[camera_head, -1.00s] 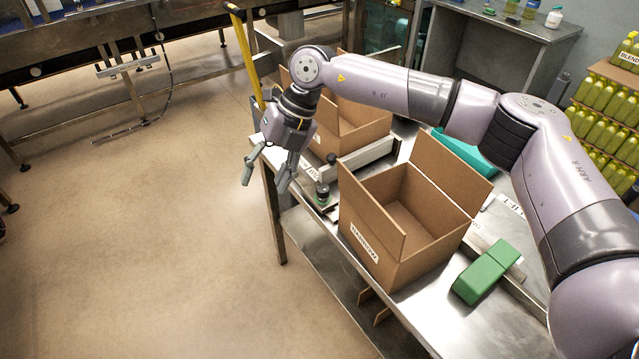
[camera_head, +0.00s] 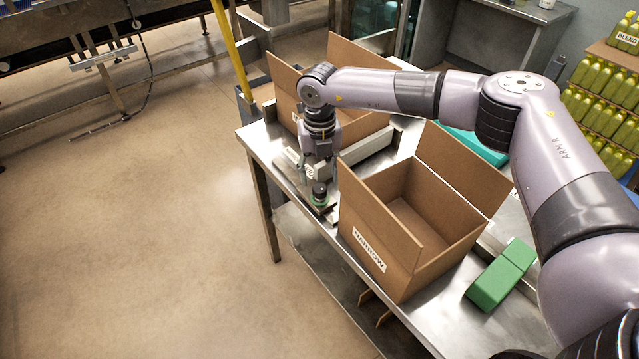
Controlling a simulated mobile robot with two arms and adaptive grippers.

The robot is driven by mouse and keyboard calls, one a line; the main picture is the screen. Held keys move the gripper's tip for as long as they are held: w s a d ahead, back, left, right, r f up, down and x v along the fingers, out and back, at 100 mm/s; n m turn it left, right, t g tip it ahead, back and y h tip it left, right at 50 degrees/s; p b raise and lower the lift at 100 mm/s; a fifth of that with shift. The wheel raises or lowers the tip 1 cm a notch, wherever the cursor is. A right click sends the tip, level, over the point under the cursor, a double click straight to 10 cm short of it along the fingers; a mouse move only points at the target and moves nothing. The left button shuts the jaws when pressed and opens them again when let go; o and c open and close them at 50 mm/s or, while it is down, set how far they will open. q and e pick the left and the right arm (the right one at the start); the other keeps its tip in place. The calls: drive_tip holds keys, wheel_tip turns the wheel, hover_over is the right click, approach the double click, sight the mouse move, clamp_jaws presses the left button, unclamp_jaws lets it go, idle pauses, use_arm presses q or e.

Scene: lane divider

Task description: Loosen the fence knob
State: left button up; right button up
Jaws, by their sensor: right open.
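The fence knob (camera_head: 320,190) is a small dark knob with a green ring, standing on a metal plate near the left edge of the steel table. The fence (camera_head: 368,150) is a grey metal bar running between the two cardboard boxes. My right gripper (camera_head: 318,173) points down just above and behind the knob, its fingers apart and empty. Whether a finger touches the knob is too small to tell. The gripper hides part of the fence's near end. My left gripper is out of view.
An open cardboard box marked NARROW (camera_head: 400,262) stands close right of the knob. Another open box (camera_head: 361,120) stands behind the fence. A green block (camera_head: 500,275) lies at the right. A yellow post (camera_head: 232,50) rises behind the table (camera_head: 256,140). The floor at left is clear.

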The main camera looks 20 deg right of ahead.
sight(320, 187)
wheel_tip(320, 187, down, 4)
drive_tip(key=shift+f+p, duration=0.15)
drive_tip(key=shift+p, duration=0.2)
drive_tip(key=shift+f, duration=0.55)
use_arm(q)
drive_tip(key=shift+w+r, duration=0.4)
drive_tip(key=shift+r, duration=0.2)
use_arm(e)
drive_tip(key=shift+f, duration=0.1)
drive_tip(key=c, duration=1.2)
